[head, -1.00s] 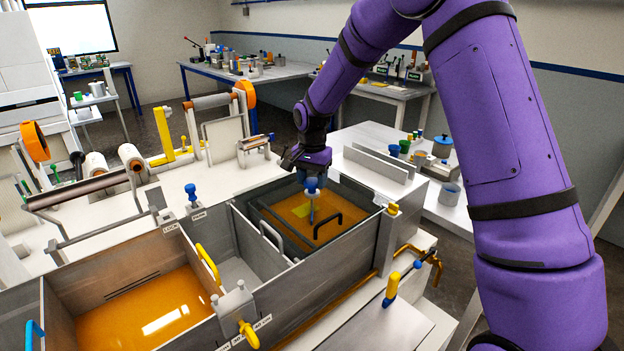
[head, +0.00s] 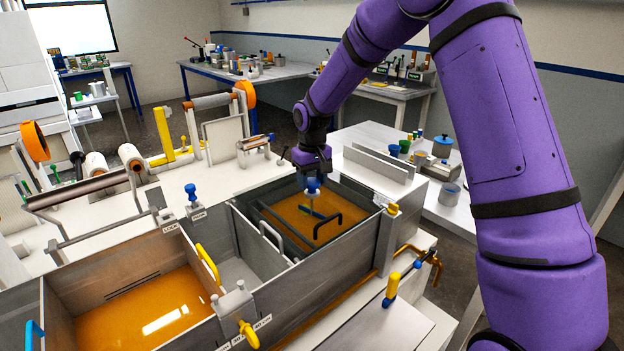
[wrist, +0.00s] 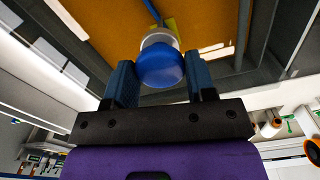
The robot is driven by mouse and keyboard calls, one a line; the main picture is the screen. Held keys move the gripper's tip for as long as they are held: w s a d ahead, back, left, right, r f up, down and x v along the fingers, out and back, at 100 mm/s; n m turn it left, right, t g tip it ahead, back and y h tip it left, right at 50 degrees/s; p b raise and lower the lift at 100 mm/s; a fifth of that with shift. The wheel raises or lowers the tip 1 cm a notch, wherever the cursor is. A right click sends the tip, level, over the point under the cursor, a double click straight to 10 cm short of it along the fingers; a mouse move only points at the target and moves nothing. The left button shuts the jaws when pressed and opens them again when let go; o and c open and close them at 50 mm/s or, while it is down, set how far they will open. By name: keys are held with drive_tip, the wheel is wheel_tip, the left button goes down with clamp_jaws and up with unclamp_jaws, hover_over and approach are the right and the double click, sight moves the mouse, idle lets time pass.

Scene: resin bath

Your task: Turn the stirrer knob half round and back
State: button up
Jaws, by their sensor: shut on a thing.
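The stirrer knob is a round blue cap (wrist: 161,64) on a pale collar, seen between the two fingers in the wrist view. My gripper (wrist: 163,80) is shut on it, one finger on each side. In the head view my gripper (head: 312,178) points down over the right-hand bath, with the knob's pale and blue parts (head: 312,187) just under it. A shaft with a yellow-green and dark paddle (head: 313,212) hangs below the knob over the orange resin (head: 296,208). The fingers mostly hide the knob in the head view.
A black handle (head: 327,226) stands in the right bath close to the paddle. A grey divider with a white handle (head: 272,233) lies to the left, beyond it a second orange bath (head: 150,310). Upright grey plates (head: 380,163) stand just behind right.

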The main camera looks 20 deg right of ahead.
sight(312, 181)
drive_tip(key=n, duration=1.1)
drive_tip(key=shift+n, duration=1.8)
drive_tip(key=o, duration=0.9)
drive_tip(key=shift+r, duration=0.1)
wheel_tip(312, 181, up, 11)
